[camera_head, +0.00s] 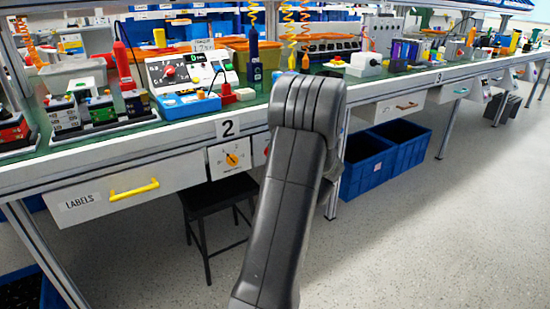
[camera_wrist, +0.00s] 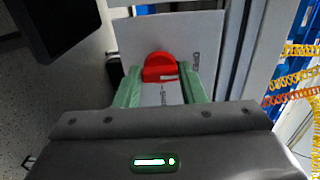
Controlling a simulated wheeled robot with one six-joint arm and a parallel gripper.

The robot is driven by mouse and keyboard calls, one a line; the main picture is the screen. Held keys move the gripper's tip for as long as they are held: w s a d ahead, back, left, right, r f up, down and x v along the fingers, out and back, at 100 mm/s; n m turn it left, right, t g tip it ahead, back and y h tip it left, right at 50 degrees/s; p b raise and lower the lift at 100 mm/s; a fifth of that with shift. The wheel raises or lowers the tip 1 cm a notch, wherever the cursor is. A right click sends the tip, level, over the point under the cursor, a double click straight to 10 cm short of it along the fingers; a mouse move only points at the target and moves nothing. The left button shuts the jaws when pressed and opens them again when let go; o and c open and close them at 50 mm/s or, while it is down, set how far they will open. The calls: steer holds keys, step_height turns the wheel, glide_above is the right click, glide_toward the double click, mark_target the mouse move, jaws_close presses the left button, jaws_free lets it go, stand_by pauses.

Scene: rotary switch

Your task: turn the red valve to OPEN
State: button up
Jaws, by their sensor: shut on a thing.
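The red valve (camera_wrist: 160,66) is a round red knob with a raised grip, on a light panel (camera_wrist: 200,28) in the wrist view. In the head view my dark arm hides the gripper and most of the valve panel. A sliver of that panel (camera_head: 259,150) shows under the bench edge, left of the arm.
A panel with an orange dial (camera_head: 232,159) sits left of the valve panel, below the "2" label. A drawer with a yellow handle (camera_head: 134,189) is further left. A black stool (camera_head: 218,195) stands below. Blue bins (camera_head: 368,165) stand right of my arm. The floor at right is clear.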

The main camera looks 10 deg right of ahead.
stand_by(0.4)
steer(key=o, duration=1)
steer(key=shift+s, duration=0.15)
steer(key=shift+p+v, duration=1.6)
steer(key=shift+v, duration=5.2)
steer(key=b+x, duration=0.3)
steer(key=x, duration=1.1)
steer(key=shift+s+d, duration=0.1)
steer(key=shift+s, duration=0.1)
